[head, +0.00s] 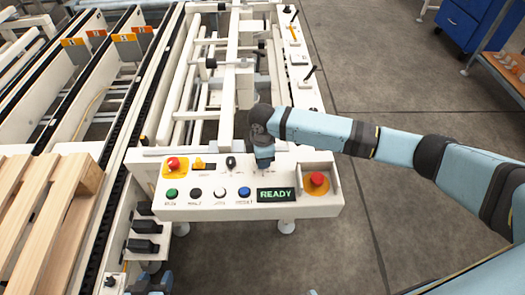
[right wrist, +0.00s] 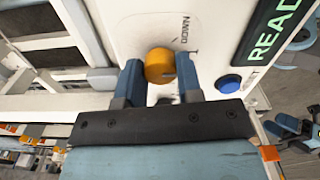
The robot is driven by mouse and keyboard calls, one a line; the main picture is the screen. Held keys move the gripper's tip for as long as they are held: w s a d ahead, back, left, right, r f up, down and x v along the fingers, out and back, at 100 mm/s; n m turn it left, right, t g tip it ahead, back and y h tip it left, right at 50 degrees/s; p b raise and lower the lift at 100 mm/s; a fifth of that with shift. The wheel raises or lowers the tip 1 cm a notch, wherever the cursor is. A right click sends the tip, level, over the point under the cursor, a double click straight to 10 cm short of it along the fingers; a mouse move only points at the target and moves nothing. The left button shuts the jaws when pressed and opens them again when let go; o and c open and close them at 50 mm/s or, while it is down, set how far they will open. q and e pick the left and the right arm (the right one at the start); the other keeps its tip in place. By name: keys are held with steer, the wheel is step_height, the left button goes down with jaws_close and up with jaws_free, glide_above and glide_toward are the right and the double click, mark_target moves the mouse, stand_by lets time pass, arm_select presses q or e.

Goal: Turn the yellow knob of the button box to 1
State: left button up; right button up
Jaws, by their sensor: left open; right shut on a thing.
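The button box (head: 290,210) is a white panel at the end of the conveyor, with a lit READY display (head: 275,194). My right gripper (head: 264,163) reaches down onto its upper middle part and hides the yellow knob in the head view. In the right wrist view the round yellow knob (right wrist: 159,66) sits between the two blue fingers of my right gripper (right wrist: 160,80), which is shut on it. A printed label stands beside the knob. I cannot read which position the knob points to. My left gripper (head: 152,283) is at the bottom edge, partly cut off, open and away from the box.
Around the knob are a red button (head: 173,163) on yellow, a small yellow switch (head: 199,163), a black switch (head: 231,162), a row of push buttons including a blue one (head: 244,192), and a red mushroom button (head: 317,179). Wooden pallets (head: 45,205) lie left.

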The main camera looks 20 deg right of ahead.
stand_by(0.5)
steer(key=o, duration=0.9)
steer(key=shift+o, duration=0.2)
steer(key=shift+r, duration=0.1)
step_height(320, 180, up, 14)
steer(key=p, duration=0.1)
steer(key=shift+f, duration=0.2)
